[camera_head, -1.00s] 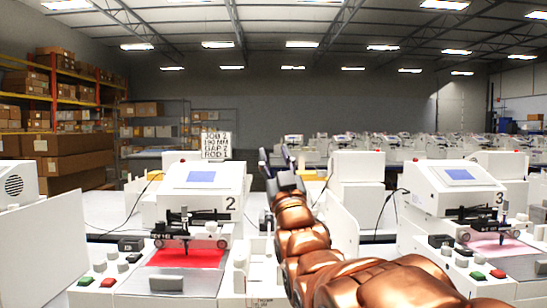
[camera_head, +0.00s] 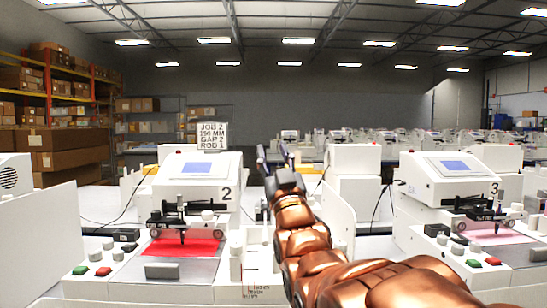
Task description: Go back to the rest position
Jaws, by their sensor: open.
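My gripper (camera_head: 274,158) is at the end of my copper-coloured arm, raised just right of machine 2. Its two dark fingers point up and stand apart, with nothing between them. White plotter machine 2 (camera_head: 198,172) stands left of the arm, with a red sheet (camera_head: 182,247) on its bed and a pen carriage above it. White plotter machine 3 (camera_head: 458,172) stands right of the arm, with a pink sheet (camera_head: 495,237). A sign reading JOB 2 (camera_head: 212,136) stands above machine 2.
Green button (camera_head: 80,270) and red button (camera_head: 104,271) sit at the front of machine 2. A white side panel (camera_head: 38,243) stands at the left. Shelves with boxes (camera_head: 60,140) are at the back left. Open air surrounds the gripper above the machines.

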